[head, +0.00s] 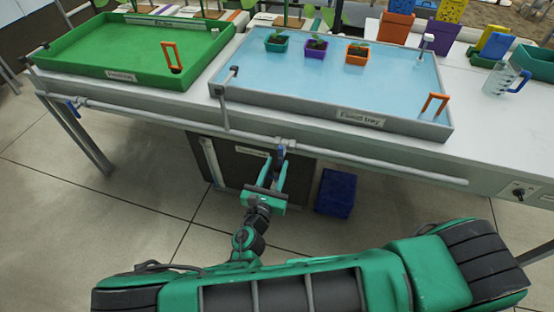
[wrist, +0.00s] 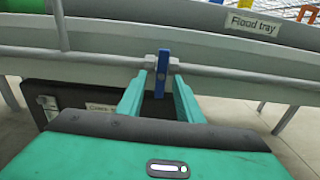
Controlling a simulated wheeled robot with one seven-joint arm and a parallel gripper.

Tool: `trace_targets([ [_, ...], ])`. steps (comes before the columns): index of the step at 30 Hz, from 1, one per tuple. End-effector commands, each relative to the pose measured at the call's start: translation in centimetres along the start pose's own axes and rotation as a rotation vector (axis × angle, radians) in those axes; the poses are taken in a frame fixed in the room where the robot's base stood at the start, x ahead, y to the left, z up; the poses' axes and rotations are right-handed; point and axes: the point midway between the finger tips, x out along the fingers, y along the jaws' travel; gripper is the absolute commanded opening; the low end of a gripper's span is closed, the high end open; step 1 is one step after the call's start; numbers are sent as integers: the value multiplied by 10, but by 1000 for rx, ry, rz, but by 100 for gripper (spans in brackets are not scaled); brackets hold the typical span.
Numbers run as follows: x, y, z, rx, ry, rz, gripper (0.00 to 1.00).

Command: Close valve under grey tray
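The grey tray (head: 330,98), labelled "Flood tray", holds shallow blue water and stands on the bench at the right; its front side shows at the top of the wrist view (wrist: 210,16). A white pipe runs below it with a valve that has a blue handle (head: 280,147). In the wrist view the blue valve handle (wrist: 164,66) stands upright, looking crosswise to the pipe. My gripper (head: 282,158) is open, with one finger on each side of the handle. In the wrist view a gap shows between the handle and each fingertip (wrist: 161,82).
A green tray (head: 130,50) stands at the left, with another blue valve handle (head: 73,108) on the pipe below it. A dark panel (head: 232,165) and a blue box (head: 336,192) are under the bench. A measuring jug (head: 505,78) stands at the right.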

Motion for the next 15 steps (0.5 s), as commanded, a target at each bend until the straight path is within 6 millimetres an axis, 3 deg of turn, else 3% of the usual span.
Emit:
trace_targets([
  [7,-46,2,-1,1,3,4,33],
  [15,-68,2,-1,1,3,3,33],
])
